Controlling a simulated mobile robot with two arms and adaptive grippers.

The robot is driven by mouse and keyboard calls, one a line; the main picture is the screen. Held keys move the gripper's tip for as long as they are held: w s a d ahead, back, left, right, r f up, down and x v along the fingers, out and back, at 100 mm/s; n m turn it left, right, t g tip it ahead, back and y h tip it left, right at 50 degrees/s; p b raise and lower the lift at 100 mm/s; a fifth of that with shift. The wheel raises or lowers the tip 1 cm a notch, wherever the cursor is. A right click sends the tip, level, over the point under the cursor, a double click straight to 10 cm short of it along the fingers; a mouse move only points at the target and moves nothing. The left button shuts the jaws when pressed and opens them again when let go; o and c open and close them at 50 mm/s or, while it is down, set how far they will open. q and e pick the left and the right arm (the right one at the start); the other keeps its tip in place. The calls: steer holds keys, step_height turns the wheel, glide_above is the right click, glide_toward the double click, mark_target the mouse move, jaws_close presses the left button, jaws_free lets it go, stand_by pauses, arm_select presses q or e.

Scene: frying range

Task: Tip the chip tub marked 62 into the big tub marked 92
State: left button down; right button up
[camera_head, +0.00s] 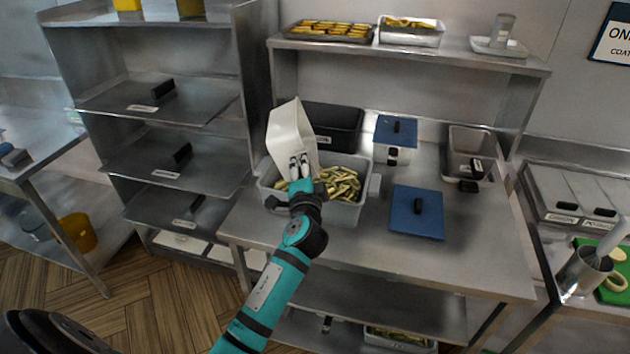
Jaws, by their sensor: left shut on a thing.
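A white chip tub (288,133) is tipped up steeply on its side above the left part of a big grey tub. My left gripper (299,163) is shut on the white tub at its lower edge. The big grey tub (349,213) stands on the steel table and holds many pale chips (341,184). The white tub's inside is turned away, so I cannot tell what is left in it. No number can be read on either tub. My left arm and gripper hide part of the big tub's front and left side. My right gripper is out of view.
Behind stands a black bin (334,120). To the right are a blue-lidded container (396,133), a loose blue lid (417,212) and a grey container (468,145). A shelf (400,52) with trays hangs above. The table's front right is clear.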

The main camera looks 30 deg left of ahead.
mark_target(291, 154)
arm_select(q)
steer(key=shift+a+n+b, duration=0.45)
steer(key=shift+n, duration=0.45)
steer(key=n+b, duration=0.2)
steer(key=n, duration=0.2)
steer(key=a+n+b, duration=0.1)
steer(key=n+b, duration=0.1)
steer(key=n, duration=0.2)
steer(key=s+a+n+b, duration=0.1)
steer(key=n+b, duration=0.1)
steer(key=n, duration=0.2)
steer(key=shift+s+r, duration=0.1)
steer(key=shift+r, duration=0.25)
steer(key=shift+a+r, duration=0.1)
steer(key=shift+r, duration=0.2)
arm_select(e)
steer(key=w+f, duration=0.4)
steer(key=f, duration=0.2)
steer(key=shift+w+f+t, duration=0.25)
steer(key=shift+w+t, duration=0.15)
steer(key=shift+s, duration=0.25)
arm_select(q)
steer(key=shift+f, duration=0.1)
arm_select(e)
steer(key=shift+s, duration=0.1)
